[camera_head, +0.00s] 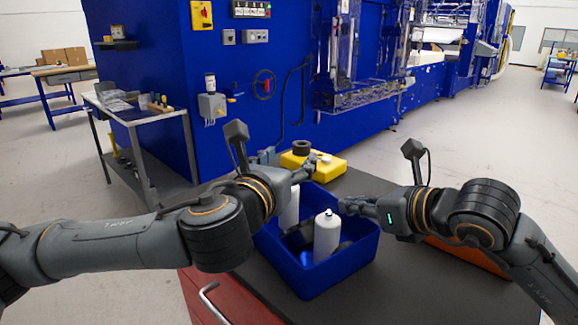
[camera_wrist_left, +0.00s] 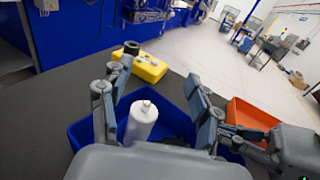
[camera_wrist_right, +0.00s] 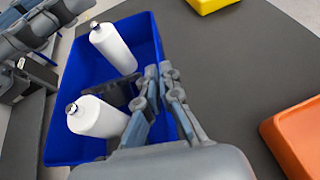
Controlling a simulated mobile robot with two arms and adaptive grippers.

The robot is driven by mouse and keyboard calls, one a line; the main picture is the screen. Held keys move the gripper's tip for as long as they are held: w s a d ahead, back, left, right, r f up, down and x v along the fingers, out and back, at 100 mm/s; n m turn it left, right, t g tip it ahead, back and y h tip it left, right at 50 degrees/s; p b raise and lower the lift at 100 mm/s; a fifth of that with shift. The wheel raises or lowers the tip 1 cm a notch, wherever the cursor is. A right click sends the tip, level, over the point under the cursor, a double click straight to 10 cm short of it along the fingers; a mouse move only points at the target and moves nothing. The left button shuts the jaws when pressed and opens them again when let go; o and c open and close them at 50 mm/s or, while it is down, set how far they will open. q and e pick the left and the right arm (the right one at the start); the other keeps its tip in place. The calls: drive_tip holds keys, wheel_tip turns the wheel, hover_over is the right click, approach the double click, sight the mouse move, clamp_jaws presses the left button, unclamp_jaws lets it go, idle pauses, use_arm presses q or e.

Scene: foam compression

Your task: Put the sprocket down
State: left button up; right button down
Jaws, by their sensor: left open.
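A dark round piece, which looks like the sprocket (camera_head: 301,147), sits on or against the far left side of a yellow block (camera_head: 325,166). It also shows in the left wrist view (camera_wrist_left: 131,47), past my left fingers; its teeth are too small to make out. My left gripper (camera_head: 290,170) is open, over the back of the blue bin and short of the yellow block. In its wrist view the two fingers (camera_wrist_left: 155,80) stand wide apart with nothing between them. My right gripper (camera_wrist_right: 158,72) has its fingers together, with nothing seen in them, above the bin's right side.
The blue bin (camera_head: 362,250) holds two white bottles (camera_head: 327,235) and dark pieces that are partly hidden. An orange tray (camera_wrist_right: 296,135) lies right of the bin. The dark tabletop (camera_wrist_right: 245,70) is clear between the bin, the tray and the yellow block.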

use_arm(q)
drive_tip(key=v, duration=0.7)
drive_tip(key=shift+f, duration=0.1)
use_arm(e)
drive_tip(key=c, duration=1.4)
unclamp_jaws()
drive_tip(key=shift+c, duration=0.2)
drive_tip(key=shift+s+r, duration=0.1)
